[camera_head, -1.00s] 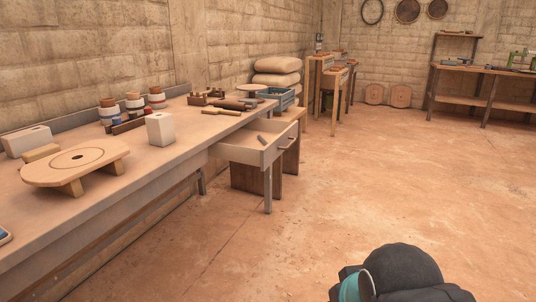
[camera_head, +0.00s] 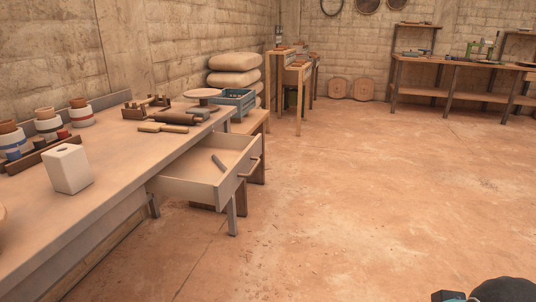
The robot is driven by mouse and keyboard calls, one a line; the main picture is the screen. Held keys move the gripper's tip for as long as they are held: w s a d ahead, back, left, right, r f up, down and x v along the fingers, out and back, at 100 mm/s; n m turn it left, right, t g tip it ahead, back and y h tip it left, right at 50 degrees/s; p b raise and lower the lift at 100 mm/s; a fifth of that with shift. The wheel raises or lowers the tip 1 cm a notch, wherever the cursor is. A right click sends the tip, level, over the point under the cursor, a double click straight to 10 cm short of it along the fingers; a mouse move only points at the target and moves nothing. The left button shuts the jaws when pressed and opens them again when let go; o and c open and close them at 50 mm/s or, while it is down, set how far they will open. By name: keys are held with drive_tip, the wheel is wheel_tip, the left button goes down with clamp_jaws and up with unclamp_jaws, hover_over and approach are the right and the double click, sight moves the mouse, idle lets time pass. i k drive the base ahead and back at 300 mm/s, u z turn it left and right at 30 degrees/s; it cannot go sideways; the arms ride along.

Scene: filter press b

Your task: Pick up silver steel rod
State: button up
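A short grey rod (camera_head: 218,162), which looks like the silver steel rod, lies in the open drawer (camera_head: 190,190) of the long workbench. It lies aslant on the drawer floor, fully visible from above. The drawer is pulled out on the bench's right side and has a bar handle on its front. My gripper is not in view. Only a dark rounded part of my arm with a teal band shows at the bottom right corner, far from the drawer.
The workbench (camera_head: 112,180) runs along the left wall. It carries a white box (camera_head: 68,168), jars, a rolling pin (camera_head: 180,118) and a blue crate (camera_head: 236,100) stands near its far end. Sacks (camera_head: 234,77) are stacked behind. The floor (camera_head: 370,190) right of the drawer is clear.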

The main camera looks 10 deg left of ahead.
sight(216, 159)
drive_tip(key=z, duration=0.1)
drive_tip(key=i, duration=0.7)
drive_tip(key=u, duration=0.7)
drive_tip(key=i, duration=0.7)
drive_tip(key=u, duration=0.6)
